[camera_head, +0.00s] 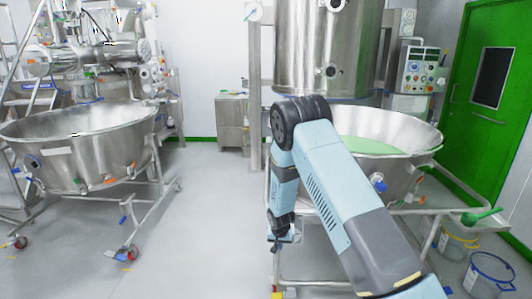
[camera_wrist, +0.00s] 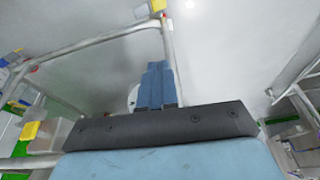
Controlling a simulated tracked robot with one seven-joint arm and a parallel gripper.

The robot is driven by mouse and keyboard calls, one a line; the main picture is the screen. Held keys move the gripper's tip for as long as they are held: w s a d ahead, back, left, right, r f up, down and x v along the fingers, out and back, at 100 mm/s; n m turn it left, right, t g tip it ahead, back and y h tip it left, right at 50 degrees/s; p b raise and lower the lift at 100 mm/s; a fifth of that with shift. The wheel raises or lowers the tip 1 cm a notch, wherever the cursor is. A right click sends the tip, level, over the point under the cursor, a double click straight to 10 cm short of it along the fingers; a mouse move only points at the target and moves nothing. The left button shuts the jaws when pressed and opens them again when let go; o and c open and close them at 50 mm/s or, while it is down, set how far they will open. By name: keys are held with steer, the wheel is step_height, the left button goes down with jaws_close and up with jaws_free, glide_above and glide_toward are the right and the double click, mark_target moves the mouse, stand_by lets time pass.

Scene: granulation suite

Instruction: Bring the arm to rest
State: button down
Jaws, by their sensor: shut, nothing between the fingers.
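My light-blue arm rises from the lower right of the head view, bends at a dark elbow, and hangs down in front of a steel bowl (camera_head: 408,172). My gripper (camera_head: 276,247) is at the low end of the arm, small and dark, beside the bowl's trolley frame (camera_head: 345,284). In the wrist view my gripper (camera_wrist: 157,68) shows two blue fingers side by side, touching, with nothing between them. Past the fingers are pale grey floor and a metal tube frame (camera_wrist: 95,45).
A second steel bowl (camera_head: 80,150) on a wheeled frame stands at the left. A tall steel vessel (camera_head: 325,45) is above the right bowl, which holds green material (camera_head: 385,146). Clear buckets (camera_head: 490,272) stand at the lower right. The floor (camera_head: 205,230) between the bowls is clear.

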steer(key=s+d+r, duration=0.4)
steer(key=r, duration=0.8)
steer(key=s+d+r+t, duration=0.1)
steer(key=s+d+r, duration=0.2)
steer(key=r, duration=1)
steer(key=s+d+r, duration=0.4)
steer(key=r, duration=0.8)
steer(key=s+d+r, duration=0.4)
steer(key=s+r, duration=0.7)
steer(key=s, duration=0.3)
steer(key=s+d+r, duration=0.1)
steer(key=s, duration=0.7)
steer(key=s+d+r+n+t, duration=0.1)
steer(key=s+d+r, duration=0.1)
steer(key=s, duration=0.6)
steer(key=shift+s+r, duration=0.25)
steer(key=shift+s, duration=0.05)
